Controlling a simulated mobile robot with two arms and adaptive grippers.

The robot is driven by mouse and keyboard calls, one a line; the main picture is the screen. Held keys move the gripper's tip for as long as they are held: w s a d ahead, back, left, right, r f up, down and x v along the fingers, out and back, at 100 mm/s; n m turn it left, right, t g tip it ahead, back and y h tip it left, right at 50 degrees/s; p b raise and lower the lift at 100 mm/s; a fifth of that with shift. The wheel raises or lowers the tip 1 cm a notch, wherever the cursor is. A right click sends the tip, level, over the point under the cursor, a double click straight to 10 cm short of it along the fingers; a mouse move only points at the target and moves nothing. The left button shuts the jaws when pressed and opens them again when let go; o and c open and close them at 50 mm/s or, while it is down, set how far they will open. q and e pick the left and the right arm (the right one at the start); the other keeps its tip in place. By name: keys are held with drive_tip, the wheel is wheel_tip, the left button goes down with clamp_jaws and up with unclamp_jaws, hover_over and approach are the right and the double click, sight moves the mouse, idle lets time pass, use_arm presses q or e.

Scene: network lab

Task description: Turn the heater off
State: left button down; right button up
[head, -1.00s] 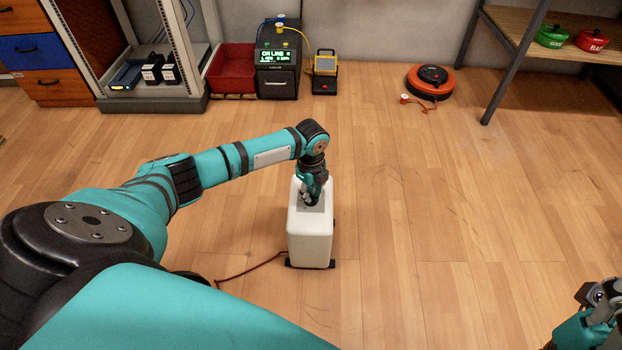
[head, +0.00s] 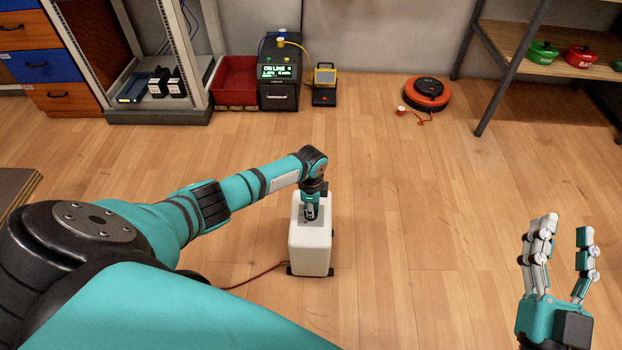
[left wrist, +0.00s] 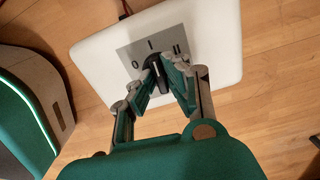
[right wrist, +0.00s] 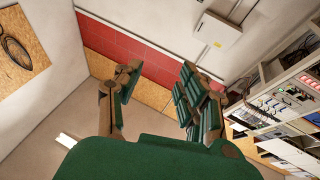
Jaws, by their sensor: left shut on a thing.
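The heater (head: 310,250) is a white upright box on the wood floor, with a red cord at its base. Its top also shows in the left wrist view (left wrist: 100,65). There, a grey panel (left wrist: 132,52) carries the marks 0, I and II around a dark knob (left wrist: 157,70). My left gripper (head: 310,212) points down on the heater's top, its fingers shut on the knob and partly hiding it. The knob seems to point near the I mark. My right gripper (head: 562,235) is open and empty, raised at the right, away from the heater.
At the back stand a rack (head: 160,118), a red bin (head: 236,80), a black unit with a green display (head: 279,95) and a yellow device (head: 324,85). The floor right of the heater is clear.

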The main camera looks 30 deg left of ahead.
use_arm(q)
drive_tip(key=shift+s+r+n+p, duration=0.15)
drive_tip(key=shift+n+p, duration=0.45)
drive_tip(key=shift+n, duration=0.3)
drive_tip(key=n+p, duration=0.1)
drive_tip(key=n, duration=0.1)
drive_tip(key=shift+d+n, duration=0.1)
drive_tip(key=shift+n, duration=0.2)
use_arm(e)
wheel_tip(320, 180, down, 11)
drive_tip(key=d+g+h, duration=0.2)
drive_tip(key=g+h, duration=0.1)
drive_tip(key=g, duration=0.5)
use_arm(q)
drive_tip(key=n+p, duration=0.1)
drive_tip(key=n, duration=0.1)
drive_tip(key=shift+n+p, duration=0.35)
drive_tip(key=shift+n, duration=0.05)
drive_tip(key=n+p, duration=0.1)
drive_tip(key=n, duration=0.2)
drive_tip(key=shift+n, duration=0.4)
drive_tip(key=shift+f+n, duration=0.2)
drive_tip(key=shift+n, duration=0.6)
use_arm(e)
drive_tip(key=s+d+f+g+h, duration=0.2)
drive_tip(key=s+d+f+g, duration=0.2)
drive_tip(key=s+f+g, duration=0.3)
drive_tip(key=shift+s+f+m, duration=0.3)
drive_tip(key=shift+s+f, duration=1.05)
drive_tip(key=shift+s, duration=0.55)
